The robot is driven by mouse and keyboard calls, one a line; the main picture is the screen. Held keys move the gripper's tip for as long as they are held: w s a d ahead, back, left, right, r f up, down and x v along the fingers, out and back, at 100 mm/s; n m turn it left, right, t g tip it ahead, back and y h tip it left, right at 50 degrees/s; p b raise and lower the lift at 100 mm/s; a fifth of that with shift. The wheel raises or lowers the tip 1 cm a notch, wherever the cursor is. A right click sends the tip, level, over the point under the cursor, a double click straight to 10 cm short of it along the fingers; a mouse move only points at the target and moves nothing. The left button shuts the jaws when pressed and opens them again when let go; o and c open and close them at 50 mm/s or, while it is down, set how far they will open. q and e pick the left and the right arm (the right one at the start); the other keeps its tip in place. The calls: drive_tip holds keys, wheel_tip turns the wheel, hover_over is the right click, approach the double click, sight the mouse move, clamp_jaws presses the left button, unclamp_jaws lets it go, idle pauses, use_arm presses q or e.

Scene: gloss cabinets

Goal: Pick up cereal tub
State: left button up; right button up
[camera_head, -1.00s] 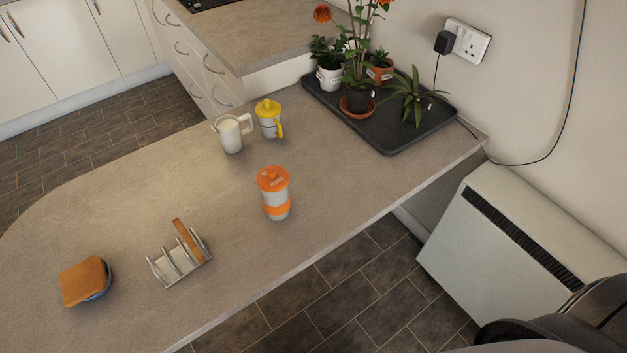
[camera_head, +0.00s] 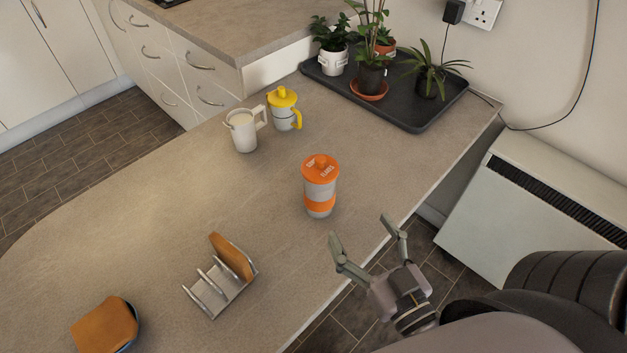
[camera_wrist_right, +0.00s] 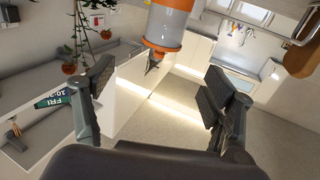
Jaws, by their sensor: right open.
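The cereal tub, a grey cup with an orange lid and orange band (camera_head: 320,186), stands upright on the worktop in the head view. My left gripper is not in view.
A toast rack with one slice (camera_head: 222,284) and a bread-topped bowl (camera_head: 106,328) are at the front left. A white mug (camera_head: 243,132) and a yellow-lidded cup (camera_head: 284,110) stand behind the tub. A dark tray (camera_head: 402,113) holds potted plants. Worktop around the tub is clear.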

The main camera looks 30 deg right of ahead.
approach(320, 169)
drive_tip(key=w, duration=0.1)
drive_tip(key=w+f+p, duration=0.1)
drive_tip(key=w+d, duration=0.1)
drive_tip(key=shift+f, duration=0.15)
drive_tip(key=w, duration=0.3)
drive_tip(key=shift+f+p, duration=0.1)
drive_tip(key=shift+p, duration=0.2)
drive_tip(key=w, duration=0.4)
drive_tip(key=shift+w+a+f+p, duration=0.15)
drive_tip(key=shift+w+p, duration=0.25)
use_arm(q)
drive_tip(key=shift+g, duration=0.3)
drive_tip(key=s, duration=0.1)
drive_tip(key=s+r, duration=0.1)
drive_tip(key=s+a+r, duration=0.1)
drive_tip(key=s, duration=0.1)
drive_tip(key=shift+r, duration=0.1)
use_arm(e)
drive_tip(key=c, duration=1.7)
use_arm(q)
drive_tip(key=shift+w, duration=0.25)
use_arm(e)
drive_tip(key=shift+c, duration=0.5)
